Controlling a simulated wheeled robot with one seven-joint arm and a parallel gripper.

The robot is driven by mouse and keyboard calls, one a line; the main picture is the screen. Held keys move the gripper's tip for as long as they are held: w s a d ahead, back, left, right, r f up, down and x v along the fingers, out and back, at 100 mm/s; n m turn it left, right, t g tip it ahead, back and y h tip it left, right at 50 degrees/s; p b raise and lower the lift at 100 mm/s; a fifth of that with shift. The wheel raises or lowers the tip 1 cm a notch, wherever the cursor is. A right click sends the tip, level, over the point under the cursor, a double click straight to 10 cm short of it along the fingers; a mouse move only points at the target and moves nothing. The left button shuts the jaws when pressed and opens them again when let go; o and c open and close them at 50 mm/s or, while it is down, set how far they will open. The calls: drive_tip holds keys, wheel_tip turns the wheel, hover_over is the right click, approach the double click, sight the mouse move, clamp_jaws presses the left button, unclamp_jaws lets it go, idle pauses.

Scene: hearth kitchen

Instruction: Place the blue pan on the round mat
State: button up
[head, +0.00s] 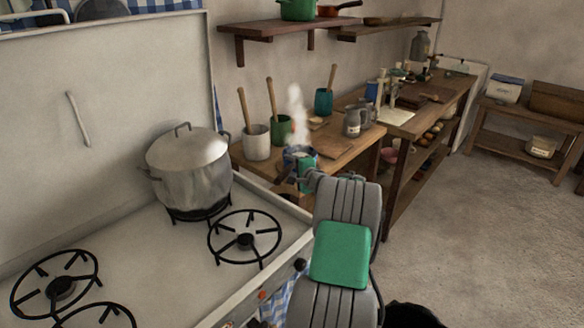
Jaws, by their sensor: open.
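The blue pan (290,152) stands on the wooden counter (252,159) beside the stove, with pale contents and white steam rising from it. My arm covers part of it. My gripper (285,173) is at the near side of the pan, low by the counter's front edge. It is open, small in the picture and partly hidden by my wrist. I cannot tell whether it touches the pan. I cannot make out a round mat in this view.
A large lidded metal pot (189,170) stands on the white stove (150,255) at left. A white crock (257,142), a green crock (281,130) and a teal crock (323,102) hold utensils behind the pan. A grey jar (352,122) stands right. The floor at right is clear.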

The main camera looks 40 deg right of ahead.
drive_tip(key=b+v, duration=0.1)
drive_tip(key=v, duration=1)
drive_tip(key=a+n+g+y, duration=0.1)
drive_tip(key=a+n, duration=0.3)
drive_tip(key=a, duration=0.6)
drive_tip(key=w+a+f+n+g+y, duration=0.1)
drive_tip(key=a+n+g+y, duration=0.1)
drive_tip(key=a, duration=0.8)
drive_tip(key=w+a+n+g+y, duration=0.1)
drive_tip(key=a+n+g+y, duration=0.1)
drive_tip(key=a+n, duration=0.4)
drive_tip(key=shift+w+a+f+g, duration=0.15)
drive_tip(key=shift+a+g, duration=0.1)
drive_tip(key=shift+a, duration=1.05)
drive_tip(key=shift+w+a+f+g, duration=0.1)
drive_tip(key=shift+a+g, duration=0.15)
drive_tip(key=shift+a, duration=1.05)
drive_tip(key=s+a+f+n+g, duration=0.25)
drive_tip(key=s+a+n, duration=0.25)
drive_tip(key=s+a, duration=0.4)
drive_tip(key=s+a+f+n+g, duration=0.1)
drive_tip(key=s+a+n+g, duration=0.5)
drive_tip(key=s, duration=0.5)
drive_tip(key=r+t+p, duration=0.2)
drive_tip(key=r, duration=0.1)
drive_tip(key=r+m+t+p, duration=0.1)
drive_tip(key=shift+w+a+r+h, duration=0.25)
drive_tip(key=shift+r+h, duration=0.05)
